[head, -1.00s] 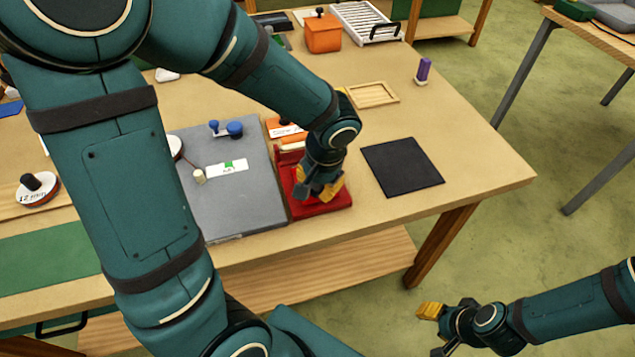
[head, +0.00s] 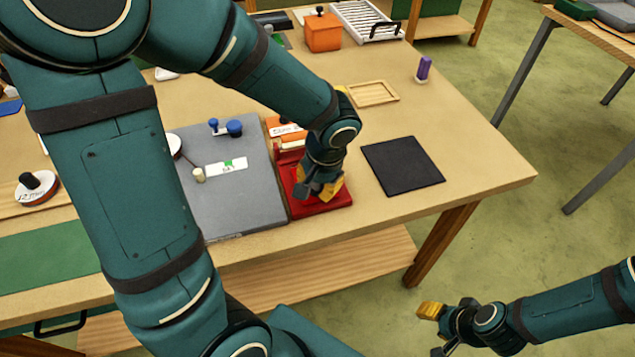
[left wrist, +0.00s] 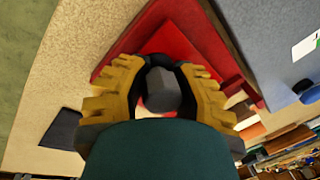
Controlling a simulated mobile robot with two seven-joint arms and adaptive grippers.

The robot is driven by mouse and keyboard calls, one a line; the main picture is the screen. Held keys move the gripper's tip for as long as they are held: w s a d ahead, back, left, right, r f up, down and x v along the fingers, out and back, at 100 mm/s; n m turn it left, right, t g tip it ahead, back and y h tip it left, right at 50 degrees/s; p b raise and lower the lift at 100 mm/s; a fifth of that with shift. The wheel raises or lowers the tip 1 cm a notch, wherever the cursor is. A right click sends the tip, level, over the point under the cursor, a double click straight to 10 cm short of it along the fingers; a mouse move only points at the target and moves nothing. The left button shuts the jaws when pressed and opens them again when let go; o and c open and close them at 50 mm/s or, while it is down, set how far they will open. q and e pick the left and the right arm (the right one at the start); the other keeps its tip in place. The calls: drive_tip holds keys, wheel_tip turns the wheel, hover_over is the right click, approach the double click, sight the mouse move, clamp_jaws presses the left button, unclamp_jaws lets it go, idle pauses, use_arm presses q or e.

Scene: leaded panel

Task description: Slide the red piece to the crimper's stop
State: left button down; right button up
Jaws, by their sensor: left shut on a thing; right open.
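The red crimper (head: 301,207) stands on the table, right of the grey board, and its red base also shows in the left wrist view (left wrist: 150,23). A brighter red flat surface (left wrist: 183,45) lies on that base; I cannot tell for certain whether it is the red piece. My left gripper (head: 325,190) is low over the base, pointing down. Its yellow fingers in the left wrist view (left wrist: 162,75) are shut on a grey knob (left wrist: 162,92). What the knob joins below is hidden. My right gripper (head: 432,328) is open and empty, off the table's front edge.
The grey board (head: 235,205) is close left of the crimper, with blue knobs (head: 234,129) and a white label on it. A black mat (head: 402,167) lies to the right. A wooden tray (head: 373,94) and purple thing (head: 424,69) stand farther back.

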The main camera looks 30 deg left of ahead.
use_arm(q)
drive_tip(key=shift+f, duration=0.1)
drive_tip(key=shift+w+a, duration=0.5)
drive_tip(key=shift+a, duration=0.1)
idle(0.9)
drive_tip(key=c, duration=0.7)
unclamp_jaws()
drive_tip(key=r, duration=0.4)
drive_tip(key=d+r, duration=0.1)
drive_tip(key=r, duration=0.3)
drive_tip(key=d+r, duration=0.1)
drive_tip(key=r, duration=0.3)
drive_tip(key=shift+s, duration=0.2)
